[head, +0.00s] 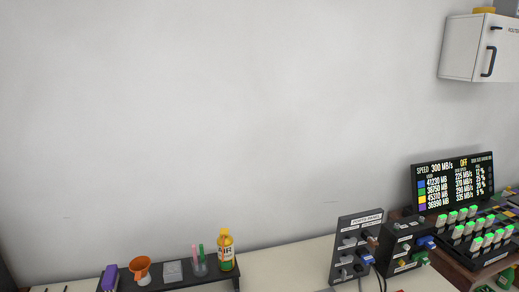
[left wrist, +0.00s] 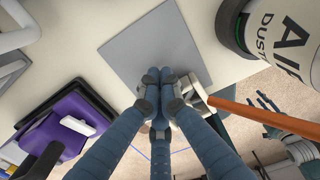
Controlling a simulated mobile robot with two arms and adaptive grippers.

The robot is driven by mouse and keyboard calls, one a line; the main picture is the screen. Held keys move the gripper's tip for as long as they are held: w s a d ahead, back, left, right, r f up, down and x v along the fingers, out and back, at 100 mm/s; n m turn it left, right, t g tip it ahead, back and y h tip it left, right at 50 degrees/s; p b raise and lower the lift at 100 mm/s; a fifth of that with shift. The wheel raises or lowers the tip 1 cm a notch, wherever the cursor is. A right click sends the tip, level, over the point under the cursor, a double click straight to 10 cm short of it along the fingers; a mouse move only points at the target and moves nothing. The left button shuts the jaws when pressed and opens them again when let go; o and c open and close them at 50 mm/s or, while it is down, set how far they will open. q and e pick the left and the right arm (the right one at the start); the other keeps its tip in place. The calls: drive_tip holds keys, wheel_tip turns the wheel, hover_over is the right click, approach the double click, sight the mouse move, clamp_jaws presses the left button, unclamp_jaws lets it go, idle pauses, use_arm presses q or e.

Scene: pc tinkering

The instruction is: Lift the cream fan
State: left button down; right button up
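I cannot make out a cream fan in either view. My left gripper (left wrist: 165,78) shows in the left wrist view, with its blue-grey fingertips together over a flat grey square (left wrist: 150,45); I see nothing between them. A small cream-coloured piece (left wrist: 196,94) is close beside the fingertips, at the end of an orange bar; I cannot tell what it belongs to. Neither gripper shows in the head view.
A purple item (head: 109,278) stands left. A dark socket panel (head: 355,246) and a monitor (head: 455,182) are right.

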use_arm(q)
drive_tip(key=shift+r+p, duration=1.95)
drive_tip(key=shift+r, duration=0.65)
wheel_tip(320, 180, up, 12)
